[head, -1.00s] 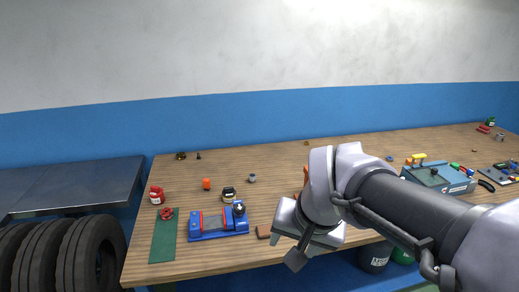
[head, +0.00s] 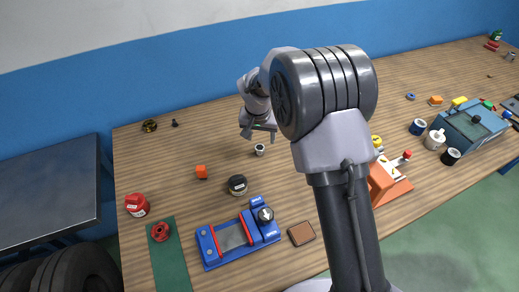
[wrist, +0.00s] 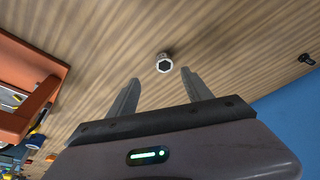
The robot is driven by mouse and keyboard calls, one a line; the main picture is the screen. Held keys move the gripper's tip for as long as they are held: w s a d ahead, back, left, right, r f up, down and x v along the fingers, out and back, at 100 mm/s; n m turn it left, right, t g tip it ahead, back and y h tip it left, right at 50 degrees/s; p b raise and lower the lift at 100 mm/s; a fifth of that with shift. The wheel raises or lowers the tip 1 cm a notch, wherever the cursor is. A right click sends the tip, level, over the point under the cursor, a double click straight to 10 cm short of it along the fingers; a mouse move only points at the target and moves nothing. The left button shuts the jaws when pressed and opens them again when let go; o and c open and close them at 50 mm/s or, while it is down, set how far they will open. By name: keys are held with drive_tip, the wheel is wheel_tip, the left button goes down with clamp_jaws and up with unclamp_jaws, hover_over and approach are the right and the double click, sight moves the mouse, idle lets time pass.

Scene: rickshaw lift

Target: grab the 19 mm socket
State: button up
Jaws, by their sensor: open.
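A small silver socket (head: 260,149) stands on the wooden workbench (head: 205,133). In the wrist view the socket (wrist: 164,63) shows its dark hexagonal opening, and it lies a little beyond the fingertips, roughly between their lines. No size mark can be read on it. My gripper (head: 262,136) is just behind and above the socket in the head view. In the wrist view my gripper (wrist: 160,76) has its two fingers apart with nothing between them.
An orange stand (head: 388,184) is at the right. The bench around the socket is clear.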

sight(260, 147)
drive_tip(key=b+x, duration=0.1)
drive_tip(key=x, duration=0.5)
drive_tip(key=b+x, duration=0.1)
drive_tip(key=x, duration=0.1)
drive_tip(key=a+b+x, duration=0.1)
drive_tip(key=x, duration=0.1)
drive_tip(key=shift+w, duration=0.2)
drive_tip(key=shift+d+r, duration=0.1)
clamp_jaws()
